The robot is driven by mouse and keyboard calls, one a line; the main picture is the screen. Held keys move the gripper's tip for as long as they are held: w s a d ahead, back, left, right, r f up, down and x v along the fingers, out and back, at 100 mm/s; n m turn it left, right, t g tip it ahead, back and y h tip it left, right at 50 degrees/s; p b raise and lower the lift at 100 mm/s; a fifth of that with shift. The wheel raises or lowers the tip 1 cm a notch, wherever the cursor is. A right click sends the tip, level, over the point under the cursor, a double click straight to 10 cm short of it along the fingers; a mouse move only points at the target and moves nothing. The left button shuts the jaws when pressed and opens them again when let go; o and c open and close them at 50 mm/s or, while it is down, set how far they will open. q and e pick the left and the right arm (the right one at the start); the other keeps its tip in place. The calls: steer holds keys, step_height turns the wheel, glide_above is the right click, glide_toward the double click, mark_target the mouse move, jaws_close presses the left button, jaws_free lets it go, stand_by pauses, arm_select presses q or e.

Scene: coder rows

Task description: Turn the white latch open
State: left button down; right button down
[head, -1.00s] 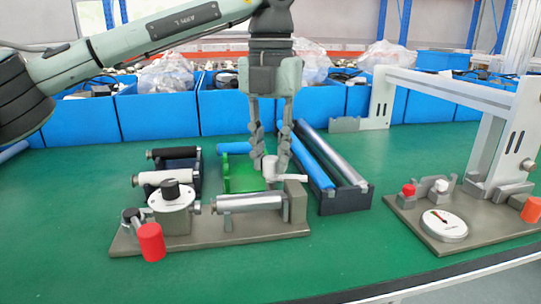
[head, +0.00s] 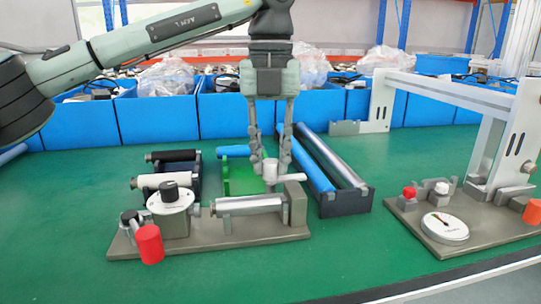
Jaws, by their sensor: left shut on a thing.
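The white latch (head: 287,179) sits at the right end of the grey fixture (head: 240,239), by its upright end block. It has a short round post and a flat lever that points to the right. My left gripper (head: 271,166) hangs straight down from above with its fingers on either side of the post, shut on the latch. A silver roller (head: 249,205) lies in the fixture, left of the end block. My right gripper is not in view.
A round white dial with a black knob (head: 170,197) and a red cylinder (head: 150,244) are on the fixture's left. Roller racks (head: 345,203) stand behind. A gauge stand (head: 444,227) is at right. Blue bins (head: 160,118) line the back. The front green table is clear.

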arm_select(q)
steer(key=c, duration=1.3)
jaws_free()
step_height(320, 180, up, 12)
